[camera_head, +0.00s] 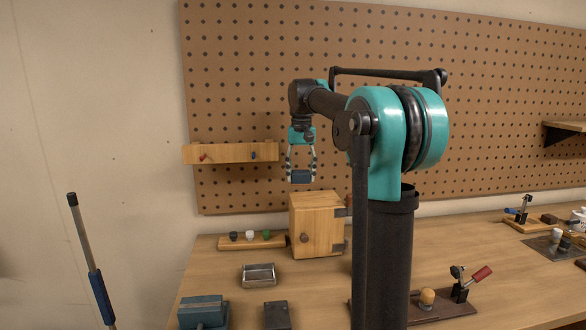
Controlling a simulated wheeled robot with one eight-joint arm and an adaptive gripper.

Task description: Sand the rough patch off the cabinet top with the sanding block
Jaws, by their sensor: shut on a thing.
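My gripper (301,174) hangs from the arm with its fingers pointing down. It is shut on a dark blue block, which looks like the sanding block (301,178). The block is held level in the air, above the wooden cabinet (315,232) and a little left of its middle. A gap shows between the block and the cabinet top (316,199). The cabinet is a small box with a round knob on its front and dark hinges on its right side. I cannot make out the rough patch on its top at this size.
A wooden rail with pegs (231,153) is on the pegboard, left of my gripper. On the bench are a strip with knobs (236,243), a metal tray (258,276), a teal block (203,311), a dark block (277,316) and a red-handled clamp (472,282).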

